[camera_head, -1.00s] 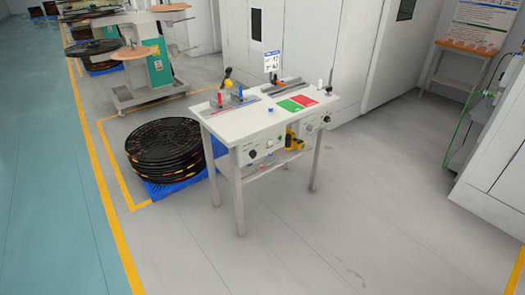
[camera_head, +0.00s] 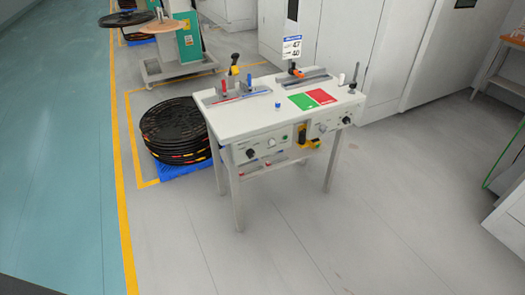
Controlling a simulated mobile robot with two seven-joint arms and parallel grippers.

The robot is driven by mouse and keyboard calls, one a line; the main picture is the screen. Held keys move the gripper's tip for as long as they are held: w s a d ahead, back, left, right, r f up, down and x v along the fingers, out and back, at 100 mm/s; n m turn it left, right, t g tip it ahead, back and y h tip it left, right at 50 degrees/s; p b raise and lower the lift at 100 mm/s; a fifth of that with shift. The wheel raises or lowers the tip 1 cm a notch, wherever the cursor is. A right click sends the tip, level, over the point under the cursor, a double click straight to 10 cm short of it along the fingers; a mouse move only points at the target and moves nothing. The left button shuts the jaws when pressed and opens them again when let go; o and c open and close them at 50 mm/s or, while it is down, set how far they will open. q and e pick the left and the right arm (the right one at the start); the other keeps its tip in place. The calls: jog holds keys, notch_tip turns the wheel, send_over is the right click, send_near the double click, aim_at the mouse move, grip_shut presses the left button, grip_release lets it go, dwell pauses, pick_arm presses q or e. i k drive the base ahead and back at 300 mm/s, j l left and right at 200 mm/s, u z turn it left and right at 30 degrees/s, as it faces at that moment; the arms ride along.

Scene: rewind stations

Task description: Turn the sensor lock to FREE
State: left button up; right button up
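A white bench (camera_head: 262,122) stands ahead on the grey floor. Two control panels are on its front: a left panel (camera_head: 263,146) and a right panel (camera_head: 332,121), each with black knobs and small fittings. I cannot tell which fitting, if any, is the sensor lock; labels are too small to read. On the top are a yellow-and-black handle (camera_head: 234,66), red and blue parts, a green pad (camera_head: 301,101), a red pad (camera_head: 321,96) and a blue knob (camera_head: 278,106). Neither of my grippers is in view.
A stack of black reels (camera_head: 174,130) on a blue pallet stands left of the bench. A reel machine (camera_head: 163,45) is behind it. White cabinets (camera_head: 385,45) line the back. The floor in front (camera_head: 330,235) is clear.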

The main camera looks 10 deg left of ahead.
aim_at(250, 153)
jog(key=i+l, duration=0.25)
jog(key=i+l+u, duration=0.1)
jog(key=l, duration=0.35)
jog(key=i+l, duration=0.3)
jog(key=i+l+u, duration=0.1)
jog(key=i+l, duration=0.15)
jog(key=l, duration=0.15)
